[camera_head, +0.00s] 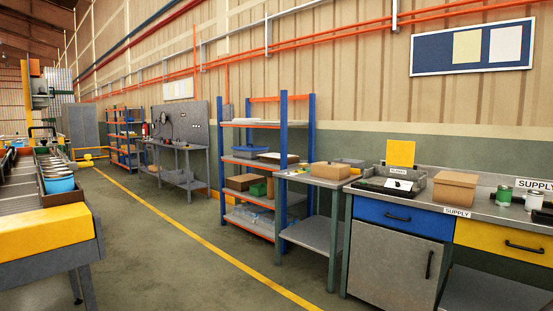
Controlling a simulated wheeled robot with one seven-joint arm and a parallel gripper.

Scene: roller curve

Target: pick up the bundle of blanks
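I cannot make out a bundle of blanks for certain. On the grey counter (480,205) at the right stands an open grey holder (416,178) with a small white label (398,169), which seems to read "BLANKS". A yellow sheet (400,153) stands upright behind it. A dark tray with a small white item (398,185) lies at the holder's front; the details are too small to tell. My gripper is not in view.
A closed cardboard box (456,188) and cans (504,195) share the counter, above blue (398,217) and yellow drawers. Shelving (281,160) stands to its left. The floor between (180,255) is clear.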

